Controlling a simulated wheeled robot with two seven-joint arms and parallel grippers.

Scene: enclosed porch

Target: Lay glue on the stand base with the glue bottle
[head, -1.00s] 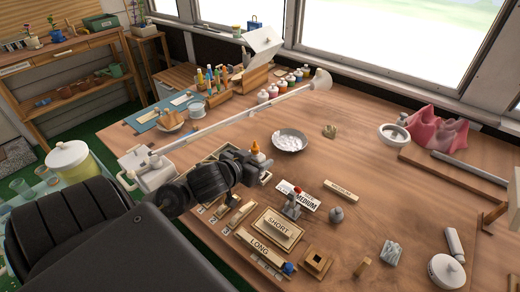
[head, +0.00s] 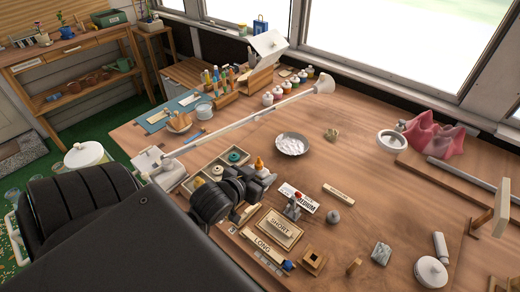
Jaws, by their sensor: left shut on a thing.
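My left gripper (head: 265,184) reaches in from the left over the table. It is shut on the glue bottle, whose orange tip (head: 259,164) points up beside the fingers. Most of the bottle is hidden by the gripper. A small square wooden block with a square hole (head: 305,264), which looks like the stand base, lies near the table's front, below and right of the gripper and apart from it. I cannot make out glue on it. My right gripper is not in view.
Boards marked SHORT (head: 280,225) and LONG (head: 262,246) lie between gripper and block. A compartment tray (head: 216,163) is behind the gripper. A white bowl (head: 292,144) stands farther back.

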